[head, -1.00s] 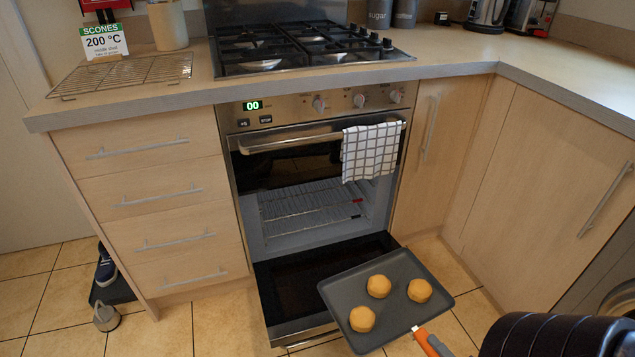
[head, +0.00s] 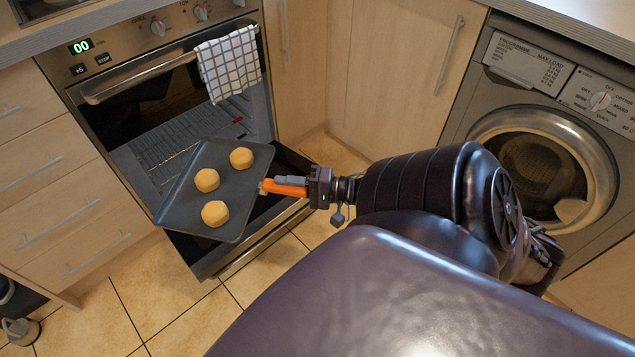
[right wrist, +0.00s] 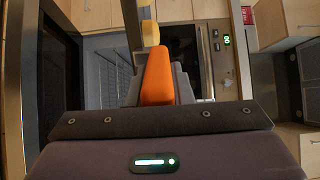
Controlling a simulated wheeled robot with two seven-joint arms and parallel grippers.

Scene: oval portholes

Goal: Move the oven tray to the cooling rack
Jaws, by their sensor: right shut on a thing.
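The dark grey oven tray (head: 182,196) is in the head view, in front of the oven and over its lowered door, with three round golden scones on it. An orange handle (head: 283,187) joins its right edge. My right gripper (head: 300,187) is shut on this handle, its arm coming in from the right. In the right wrist view the orange handle (right wrist: 157,75) sits between the grey fingers. The cooling rack is outside the head view now. My left gripper is not in view.
The oven door (head: 262,232) is down, and a wire shelf (head: 165,150) shows inside. A checked towel (head: 228,62) hangs on the oven's bar. Drawers (head: 50,190) stand to the left, with a washing machine (head: 545,150) to the right.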

